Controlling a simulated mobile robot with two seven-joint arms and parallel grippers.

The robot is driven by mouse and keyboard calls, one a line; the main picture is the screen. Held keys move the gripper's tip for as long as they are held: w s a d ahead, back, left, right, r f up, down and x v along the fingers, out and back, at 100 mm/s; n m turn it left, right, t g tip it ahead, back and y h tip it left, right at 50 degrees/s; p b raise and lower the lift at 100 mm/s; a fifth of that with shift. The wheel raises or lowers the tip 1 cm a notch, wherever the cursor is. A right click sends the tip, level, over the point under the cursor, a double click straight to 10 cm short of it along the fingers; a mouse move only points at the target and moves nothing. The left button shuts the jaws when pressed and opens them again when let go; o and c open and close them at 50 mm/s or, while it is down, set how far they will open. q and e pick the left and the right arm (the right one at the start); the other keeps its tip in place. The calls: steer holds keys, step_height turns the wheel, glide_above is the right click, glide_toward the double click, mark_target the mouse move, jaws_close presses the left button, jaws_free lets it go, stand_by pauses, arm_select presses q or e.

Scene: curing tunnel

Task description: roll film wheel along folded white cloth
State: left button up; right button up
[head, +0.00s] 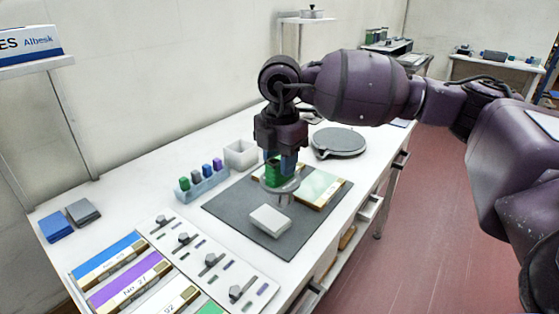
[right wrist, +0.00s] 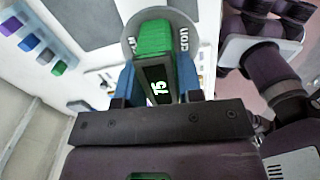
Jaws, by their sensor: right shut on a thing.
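The folded white cloth (head: 270,221) lies flat on the dark grey mat (head: 228,212). My right gripper (head: 279,163) is shut on the film wheel's green handle and points down over the mat. The film wheel (head: 283,187) is a grey disc just behind the cloth's far edge; I cannot tell whether they touch. In the right wrist view the green handle (right wrist: 155,40) sits between blue-sided fingers (right wrist: 156,82). A black label there reads 75. The grey disc (right wrist: 190,42) with lettering shows behind it. The left gripper is not in view.
A pale green panel (head: 322,187) lies right of the wheel on the mat. A rack of coloured handles (head: 204,186) and a white box (head: 240,153) stand left and behind. A round grey plate (head: 338,143) is at the back. Sample boards (head: 128,281) fill the front left.

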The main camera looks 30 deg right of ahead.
mark_target(280, 185)
steer(key=shift+f+b, duration=0.4)
steer(key=shift+f, duration=0.4)
step_height(280, 185, down, 2)
steer(key=shift+f+b, duration=0.1)
steer(key=shift+b, duration=0.5)
steer(key=shift+f, duration=0.7)
steer(key=shift+f, duration=0.3)
steer(key=shift+f, duration=0.2)
stand_by(1.5)
